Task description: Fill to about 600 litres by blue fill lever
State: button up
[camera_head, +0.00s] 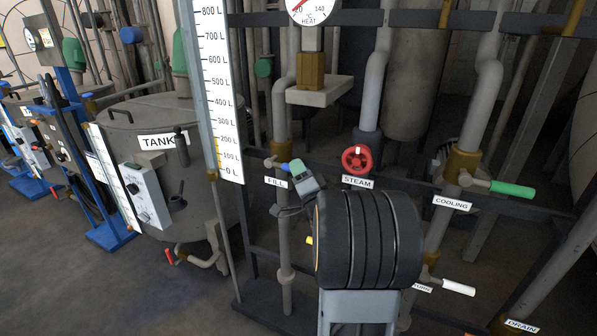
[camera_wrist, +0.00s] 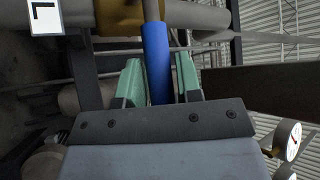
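The blue fill lever (camera_wrist: 157,62) stands between the two green fingertips of my gripper (camera_wrist: 160,82) in the wrist view. The fingers are apart, with a narrow gap showing at the right of the handle; firm contact is not visible. In the head view my gripper (camera_head: 292,167) is at the fill valve, above the FILL label (camera_head: 276,183), and mostly hides the lever. The litre scale (camera_head: 217,85) stands upright to the left, marked from 0 to 800 L. A yellow strip shows beside its lower marks, up to around 200 L; the exact level is hard to read.
A red steam wheel (camera_head: 357,159) is right of the fill valve. A green cooling lever (camera_head: 512,189) and a white-handled lever (camera_head: 458,288) are farther right. A tank (camera_head: 130,112) with a control box (camera_head: 146,196) stands at left. Pipes and dark rails surround my arm.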

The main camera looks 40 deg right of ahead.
grip_shut()
jog(key=shift+r, duration=0.1)
